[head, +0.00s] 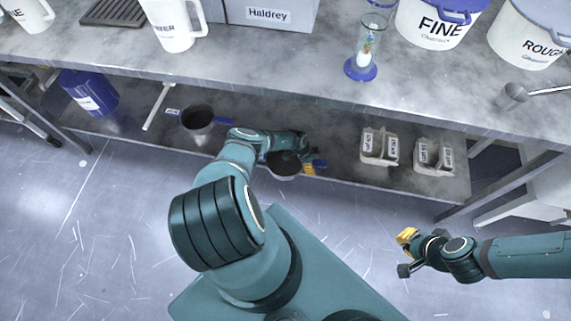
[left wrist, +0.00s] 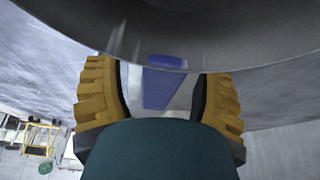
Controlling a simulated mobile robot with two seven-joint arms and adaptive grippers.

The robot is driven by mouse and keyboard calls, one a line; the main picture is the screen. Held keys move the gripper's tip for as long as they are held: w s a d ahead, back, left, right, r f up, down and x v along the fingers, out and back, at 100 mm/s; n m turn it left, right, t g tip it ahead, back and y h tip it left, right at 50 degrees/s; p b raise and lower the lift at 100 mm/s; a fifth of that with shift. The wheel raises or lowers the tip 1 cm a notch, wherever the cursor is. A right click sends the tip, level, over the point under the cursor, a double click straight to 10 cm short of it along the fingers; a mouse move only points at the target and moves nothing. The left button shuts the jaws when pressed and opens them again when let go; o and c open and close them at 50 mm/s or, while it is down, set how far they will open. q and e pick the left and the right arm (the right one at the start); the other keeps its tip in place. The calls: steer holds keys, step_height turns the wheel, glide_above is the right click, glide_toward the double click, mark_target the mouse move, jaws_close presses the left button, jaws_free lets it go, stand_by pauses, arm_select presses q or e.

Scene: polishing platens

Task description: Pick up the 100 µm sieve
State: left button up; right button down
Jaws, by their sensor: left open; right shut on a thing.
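A dark round sieve (head: 283,164) with a blue handle (head: 320,164) sits on the lower shelf; I cannot read its mesh size. My left gripper (head: 311,167) is at its handle side. In the left wrist view the open yellow fingers stand either side of the blue handle (left wrist: 165,84), with the dark sieve bowl (left wrist: 190,25) close above; contact is not clear. A second sieve (head: 198,117) with a blue handle stands further left on the shelf. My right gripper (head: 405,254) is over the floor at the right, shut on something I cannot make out.
Two pale labelled holders (head: 380,148) (head: 433,156) stand right on the lower shelf (head: 340,125). A blue container (head: 88,95) is at the left. The worktop (head: 290,60) above carries tubs, jugs, a grey Haldrey box (head: 268,14) and a glass cylinder (head: 368,45).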

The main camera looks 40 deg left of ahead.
arm_select(q)
steer(key=shift+f, duration=0.15)
jaws_close()
